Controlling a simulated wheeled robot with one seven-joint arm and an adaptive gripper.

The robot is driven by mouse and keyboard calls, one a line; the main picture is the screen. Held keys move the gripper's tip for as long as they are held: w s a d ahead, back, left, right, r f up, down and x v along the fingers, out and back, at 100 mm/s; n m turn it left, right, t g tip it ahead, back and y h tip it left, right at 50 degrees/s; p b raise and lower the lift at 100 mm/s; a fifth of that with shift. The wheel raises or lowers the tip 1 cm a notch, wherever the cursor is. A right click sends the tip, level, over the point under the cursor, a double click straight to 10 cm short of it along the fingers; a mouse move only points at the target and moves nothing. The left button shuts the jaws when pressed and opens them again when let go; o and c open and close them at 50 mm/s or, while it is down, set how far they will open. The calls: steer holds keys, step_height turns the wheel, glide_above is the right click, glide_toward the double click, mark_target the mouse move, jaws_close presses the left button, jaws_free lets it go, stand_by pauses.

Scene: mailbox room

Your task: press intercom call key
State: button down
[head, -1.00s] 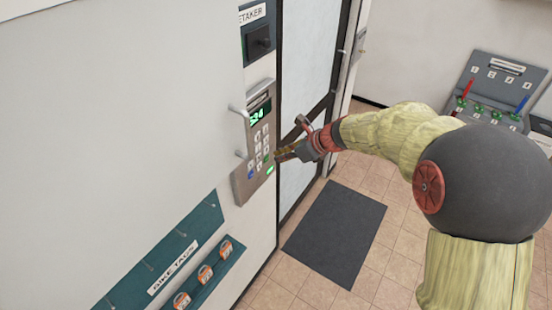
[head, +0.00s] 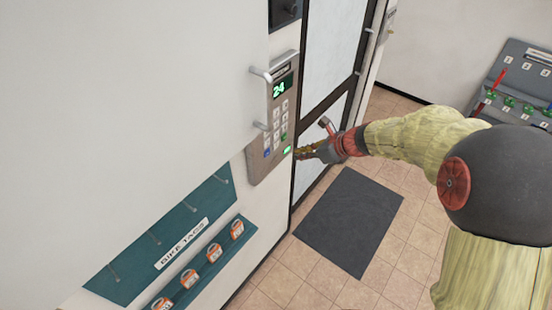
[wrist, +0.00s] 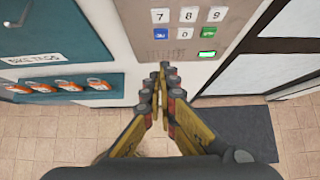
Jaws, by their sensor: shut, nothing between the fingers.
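The intercom panel (head: 260,163) is a grey metal plate on the wall, with a green display (head: 283,87) reading 24 and a keypad below. In the wrist view, a green key (wrist: 208,31) sits right of the 0 key, and a blue key (wrist: 160,33) sits left of it. A lit green strip (wrist: 207,54) is below the green key. My gripper (wrist: 164,68) is shut and empty, its tips just below the panel's keys in that view. In the head view, my gripper (head: 299,153) is at the panel's lower right edge; contact cannot be told.
A bracket handle (head: 262,98) stands out left of the keypad. A teal bike tags board (head: 165,225) with hooks and several orange tags is lower left. A glazed door (head: 325,60) is right of the panel, with a dark mat (head: 349,220) on the tiled floor.

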steer(key=shift+s+d+f, duration=0.1)
steer(key=shift+f, duration=0.7)
glide_toward(266, 160)
step_height(266, 160, down, 3)
steer(key=w+a, duration=0.1)
steer(key=shift+w+a+r+b, duration=0.15)
steer(key=shift+w+a+b, duration=0.15)
steer(key=shift+w+a, duration=0.15)
steer(key=shift+a, duration=0.1)
